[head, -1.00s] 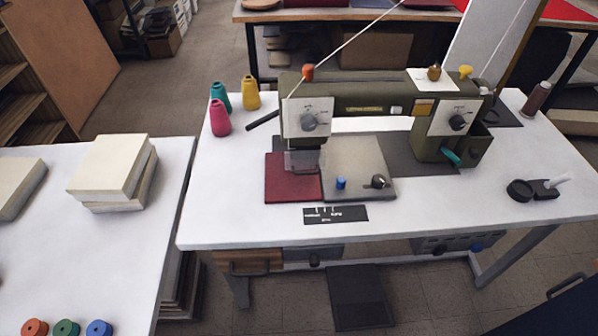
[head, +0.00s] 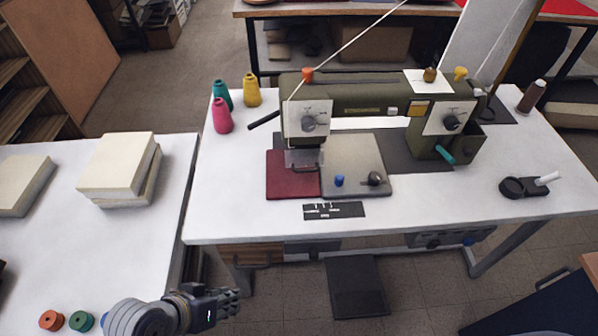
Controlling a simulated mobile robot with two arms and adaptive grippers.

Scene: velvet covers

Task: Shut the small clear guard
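The small clear guard (head: 303,157) is a see-through plate at the needle end of the green sewing machine (head: 365,106). It stands just above the dark red velvet cover (head: 291,181); its exact angle is hard to tell. My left gripper (head: 232,303) is at the bottom of the head view, in front of the table edge and well below and left of the guard. It touches nothing I can see. Its fingers are small and seen from the side, so their opening is unclear. My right gripper is not in view.
Three thread cones (head: 222,116) stand left of the machine. A black lamp-like tool (head: 525,187) lies at the right. A stack of cream blocks (head: 120,168) and coloured spools (head: 52,320) sit on the left table.

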